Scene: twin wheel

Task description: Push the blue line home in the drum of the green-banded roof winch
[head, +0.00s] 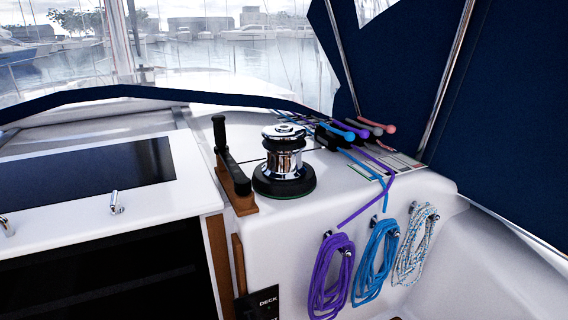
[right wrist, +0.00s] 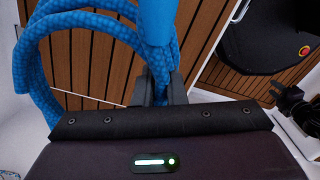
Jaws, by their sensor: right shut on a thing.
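The roof winch (head: 284,160) is a chrome drum on a black base with a thin green band at its foot. No line shows around its drum. A blue coil (head: 368,262) hangs on a hook below the roof edge. In the right wrist view my right gripper (right wrist: 161,90) is shut on blue rope (right wrist: 85,20), which loops up and left; whether it joins the roof line is not shown. My left gripper is in neither view.
A black winch handle (head: 220,135) stands in a wooden holder left of the winch. Clutch levers (head: 358,128) lie behind right. Purple (head: 328,275) and white (head: 414,245) coils flank the blue coil. Slatted wooden deck (right wrist: 100,65) shows below the right gripper.

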